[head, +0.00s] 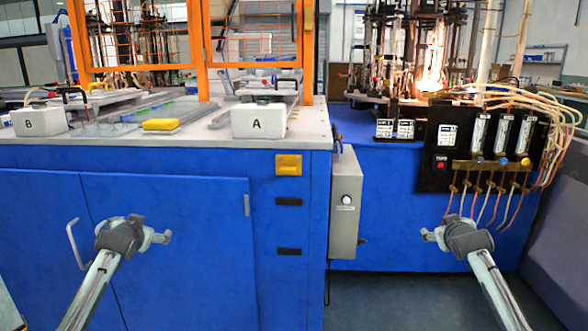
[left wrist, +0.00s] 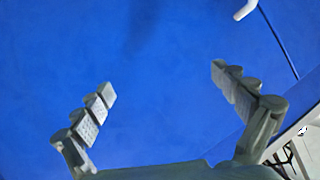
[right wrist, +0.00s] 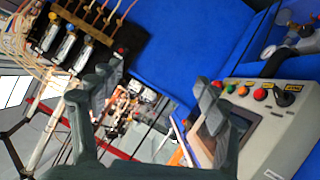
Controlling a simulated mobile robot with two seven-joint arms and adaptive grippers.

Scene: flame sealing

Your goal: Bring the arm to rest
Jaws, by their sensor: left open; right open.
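My left gripper (head: 133,232) hangs in front of the blue cabinet doors in the head view. In the left wrist view its two fingers (left wrist: 165,105) are spread apart with only the blue panel behind them. My right gripper (head: 456,235) is in front of the blue base of the flame machine, below the gas panel. In the right wrist view its fingers (right wrist: 150,98) are apart with nothing between them. Both grippers are empty and held clear of the worktop.
White blocks marked A (head: 259,121) and B (head: 39,121) and a yellow block (head: 161,125) sit on the worktop (head: 200,140). A grey control box (head: 346,203) juts from the cabinet side. A flame (head: 432,62) burns behind the gas panel (head: 440,150). Floor (head: 375,295) shows between my arms.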

